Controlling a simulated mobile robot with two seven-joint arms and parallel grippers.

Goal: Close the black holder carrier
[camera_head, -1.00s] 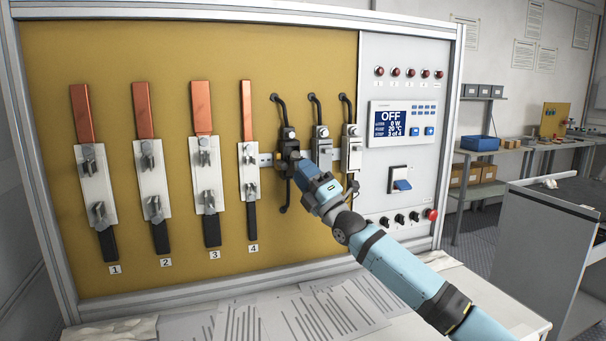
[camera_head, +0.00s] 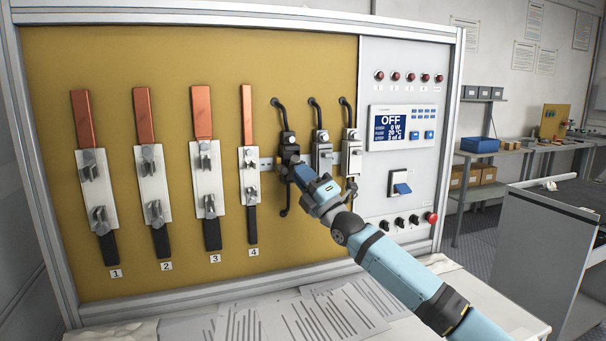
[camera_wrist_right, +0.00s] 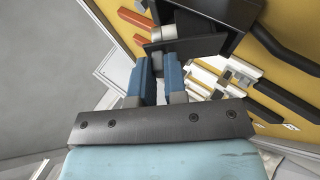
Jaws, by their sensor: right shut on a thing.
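The black holder (camera_head: 289,142) is the leftmost of three small fuse holders on the yellow panel, with black cables above and below it. My right gripper (camera_head: 291,164) is at the lower front of this holder and covers part of it. In the right wrist view the black holder (camera_wrist_right: 208,14) fills the top, and the blue fingers (camera_wrist_right: 160,80) reach up to it, shut on a part of its carrier. The exact grip and how far the carrier stands out are partly hidden. My left gripper is not in view.
A white holder (camera_head: 321,152) and another white holder (camera_head: 351,152) stand close to the right. Several large fuse bases with copper bars are on the left, the nearest being base 4 (camera_head: 249,177). A control panel (camera_head: 401,126) reads OFF. Papers (camera_head: 323,316) lie below.

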